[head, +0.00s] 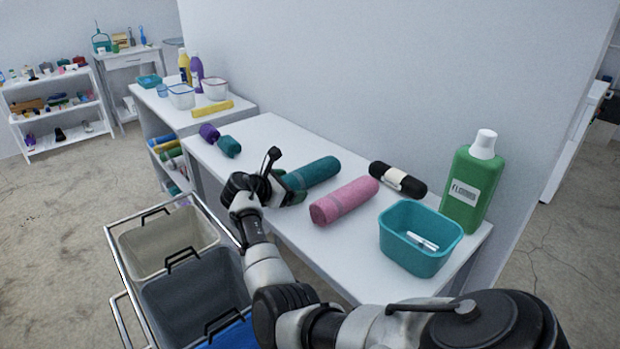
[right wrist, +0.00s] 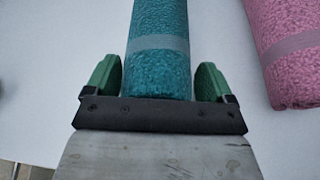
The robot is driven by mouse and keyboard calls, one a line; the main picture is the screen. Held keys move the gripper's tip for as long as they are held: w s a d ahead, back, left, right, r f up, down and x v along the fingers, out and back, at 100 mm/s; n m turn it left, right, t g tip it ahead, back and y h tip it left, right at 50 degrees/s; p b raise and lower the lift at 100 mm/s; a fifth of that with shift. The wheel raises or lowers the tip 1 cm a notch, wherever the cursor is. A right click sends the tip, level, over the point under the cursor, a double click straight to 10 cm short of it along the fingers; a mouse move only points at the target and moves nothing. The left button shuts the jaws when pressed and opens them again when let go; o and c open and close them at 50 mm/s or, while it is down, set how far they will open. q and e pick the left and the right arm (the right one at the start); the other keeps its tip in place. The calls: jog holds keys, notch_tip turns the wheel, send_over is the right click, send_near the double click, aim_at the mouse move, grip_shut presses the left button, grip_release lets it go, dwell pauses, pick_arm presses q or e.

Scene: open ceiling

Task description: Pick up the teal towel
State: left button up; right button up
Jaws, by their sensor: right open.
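The teal towel (head: 318,172) is rolled up with a grey band and lies on the white table. In the right wrist view the teal towel (right wrist: 160,58) runs away from me between the two green fingers. My right gripper (head: 290,185) is at the towel's near-left end. It also shows in the right wrist view (right wrist: 160,82), open, with one finger on each side of the roll and a small gap at each side. In the head view the hand hides the towel's near end. My left gripper is not in view.
A pink rolled towel (head: 344,201) lies to the right, with a black roll (head: 398,180) behind it. A teal bin (head: 392,240) and a green bottle (head: 472,187) stand at the table's right end. Purple and small teal rolls (head: 229,147) lie left. A cart (head: 140,247) stands in front.

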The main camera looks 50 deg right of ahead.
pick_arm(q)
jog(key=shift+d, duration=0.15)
pick_arm(e)
jog(key=c, duration=0.6)
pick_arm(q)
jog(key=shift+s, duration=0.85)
pick_arm(e)
jog(key=shift+r, duration=0.1)
